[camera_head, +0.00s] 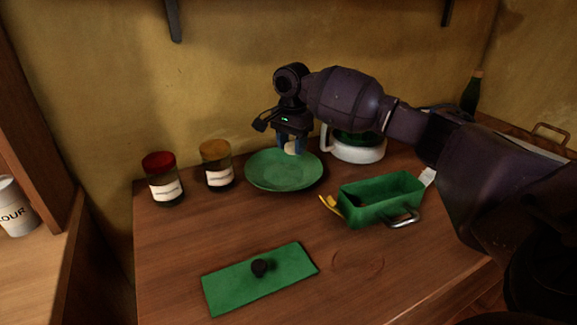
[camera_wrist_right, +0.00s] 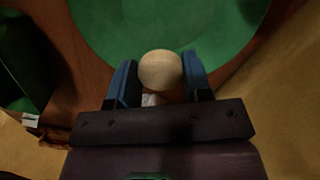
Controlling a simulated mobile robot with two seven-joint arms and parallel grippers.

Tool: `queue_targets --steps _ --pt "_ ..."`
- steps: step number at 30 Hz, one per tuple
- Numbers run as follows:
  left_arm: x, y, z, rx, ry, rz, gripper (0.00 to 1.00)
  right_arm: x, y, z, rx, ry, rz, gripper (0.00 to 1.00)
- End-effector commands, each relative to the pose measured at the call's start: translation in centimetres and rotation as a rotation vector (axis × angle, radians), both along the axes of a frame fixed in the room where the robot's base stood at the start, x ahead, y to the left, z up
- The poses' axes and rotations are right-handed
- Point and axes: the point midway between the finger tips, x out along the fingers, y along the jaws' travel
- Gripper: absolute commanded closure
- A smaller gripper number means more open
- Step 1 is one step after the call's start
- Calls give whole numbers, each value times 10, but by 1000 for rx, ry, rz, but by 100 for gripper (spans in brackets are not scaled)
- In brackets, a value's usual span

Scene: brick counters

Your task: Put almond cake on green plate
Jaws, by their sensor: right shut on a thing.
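The green plate (camera_head: 284,170) lies on the wooden counter near the back wall. My right gripper (camera_head: 292,146) is above the back right part of the plate, pointing down. It is shut on a small pale rounded thing, which I take to be the almond cake (camera_head: 291,149). In the right wrist view the cake (camera_wrist_right: 160,70) sits between the blue fingertips of the gripper (camera_wrist_right: 158,82), with the green plate (camera_wrist_right: 165,25) beyond it. I cannot tell whether the cake touches the plate. My left gripper is not in view.
Two labelled jars, one red-lidded (camera_head: 163,180) and one yellow-lidded (camera_head: 216,166), stand left of the plate. A green handled tin (camera_head: 382,200) is at right, with a white-and-green pot (camera_head: 358,148) behind it.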

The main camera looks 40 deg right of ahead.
Motion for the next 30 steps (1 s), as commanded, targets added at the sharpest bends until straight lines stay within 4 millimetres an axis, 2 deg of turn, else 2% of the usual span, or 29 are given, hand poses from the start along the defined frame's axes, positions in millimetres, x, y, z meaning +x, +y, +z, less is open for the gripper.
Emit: queue_targets --steps 7,15,29,30 --pt "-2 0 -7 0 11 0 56 0 0 -15 0 1 0 77" --pt "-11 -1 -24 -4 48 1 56 0 -1 -59 -1 6 -1 77" --pt "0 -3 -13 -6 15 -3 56 0 0 -61 0 -3 0 77" --pt "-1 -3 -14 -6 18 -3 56 0 0 -62 0 -3 0 50"
